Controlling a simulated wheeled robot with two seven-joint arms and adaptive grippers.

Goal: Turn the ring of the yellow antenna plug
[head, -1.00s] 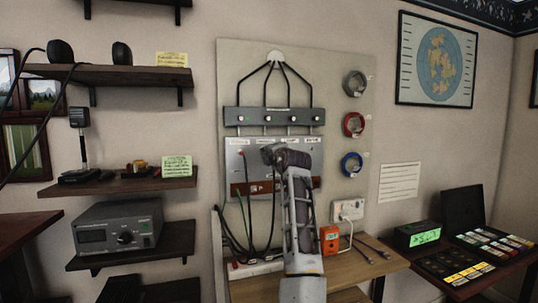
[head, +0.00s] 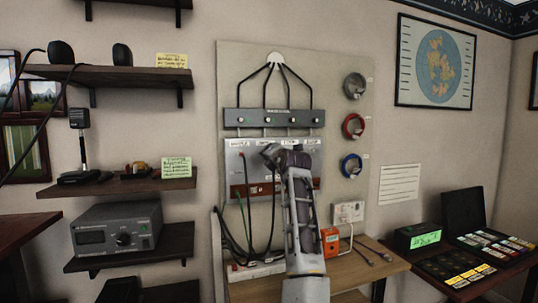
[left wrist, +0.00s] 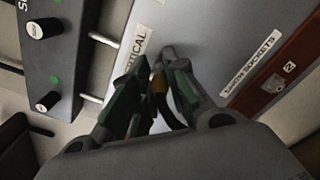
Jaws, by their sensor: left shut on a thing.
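The plug is at the grey socket panel (left wrist: 222,45), beside a label ending in "TICAL". The fingers hide most of the plug and its ring. In the head view my left gripper (head: 270,154) is at the upper middle of the panel, and my wrist hides the plug. My right gripper is not in view.
A grey strip with knobs (head: 245,120) is mounted above the panel. Dark cables (head: 272,215) hang at the panel's left. Coloured cable coils (head: 353,126) hang at the right. An orange box (head: 330,241) stands on the wooden table (head: 350,270) below.

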